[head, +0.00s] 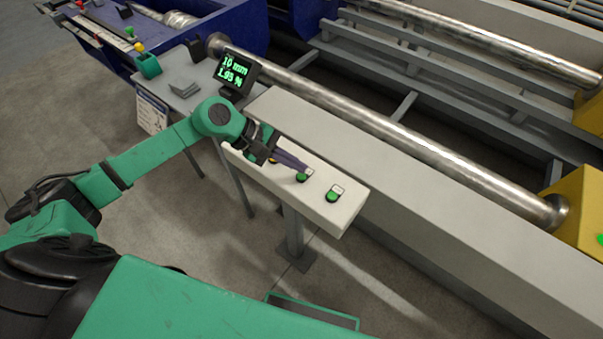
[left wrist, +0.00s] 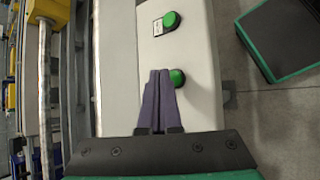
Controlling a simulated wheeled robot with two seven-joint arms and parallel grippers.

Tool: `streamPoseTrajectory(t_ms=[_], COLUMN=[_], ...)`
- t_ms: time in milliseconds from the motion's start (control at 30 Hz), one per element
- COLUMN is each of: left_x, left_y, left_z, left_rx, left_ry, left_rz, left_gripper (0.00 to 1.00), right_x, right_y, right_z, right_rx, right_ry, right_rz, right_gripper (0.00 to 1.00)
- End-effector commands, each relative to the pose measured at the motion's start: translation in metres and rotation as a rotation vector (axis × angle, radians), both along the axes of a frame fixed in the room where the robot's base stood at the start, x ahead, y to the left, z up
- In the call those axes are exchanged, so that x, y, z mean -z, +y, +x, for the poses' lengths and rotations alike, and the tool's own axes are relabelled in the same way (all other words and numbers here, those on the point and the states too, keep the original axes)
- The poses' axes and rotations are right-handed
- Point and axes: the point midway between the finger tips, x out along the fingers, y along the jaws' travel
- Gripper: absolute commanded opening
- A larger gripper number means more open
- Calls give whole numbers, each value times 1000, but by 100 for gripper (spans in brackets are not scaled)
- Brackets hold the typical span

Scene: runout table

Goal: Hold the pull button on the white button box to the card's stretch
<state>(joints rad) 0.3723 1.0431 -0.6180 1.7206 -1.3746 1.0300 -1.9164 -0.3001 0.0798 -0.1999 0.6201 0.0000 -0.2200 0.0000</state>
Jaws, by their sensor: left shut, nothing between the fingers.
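The white button box (head: 345,212) stands on a post beside the grey beam. Two green buttons show on it: one (head: 302,177) by my fingertips and one (head: 333,195) nearer the box's right end. Small labels beside them are too small to read. My left gripper (head: 304,167) is shut and empty, its purple fingers pointing down at the nearer green button. In the left wrist view that button (left wrist: 178,77) shows just right of the fingertips, partly hidden; I cannot tell whether they touch. The display (head: 235,72) reads 10 mm and 1.93 %. A printed card (head: 152,113) hangs at the side table. My right gripper is out of view.
A long metal bar (head: 400,135) runs behind the box to a yellow clamp block (head: 578,220). The grey side table (head: 180,75) holds grey plates (head: 184,89) and a green holder (head: 148,66). Open floor lies in front of the box.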

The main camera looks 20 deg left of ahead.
Motion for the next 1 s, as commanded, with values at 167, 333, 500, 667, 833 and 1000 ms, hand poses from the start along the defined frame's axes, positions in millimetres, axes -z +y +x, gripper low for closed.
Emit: streamPoseTrajectory(t_ms=[167, 333, 500, 667, 833, 1000], left_x=[-6, -24, -41, -51, -50, -50], left_y=[0, 0, 0, 0, 0, 0], left_z=[0, 1, 1, 0, 0, 0], left_rx=[0, 1, 0, -1, 0, -1], left_ry=[-1, -2, -3, -1, 0, -1], left_rz=[0, 0, 0, -1, 0, -1], left_gripper=[0, 0, 0, 0, 0, 0], right_x=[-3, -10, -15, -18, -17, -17], right_y=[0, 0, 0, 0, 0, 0], right_z=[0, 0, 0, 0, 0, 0], right_rx=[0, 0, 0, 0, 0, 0], right_ry=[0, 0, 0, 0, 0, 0], right_rz=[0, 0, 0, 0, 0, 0], right_gripper=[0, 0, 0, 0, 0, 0])
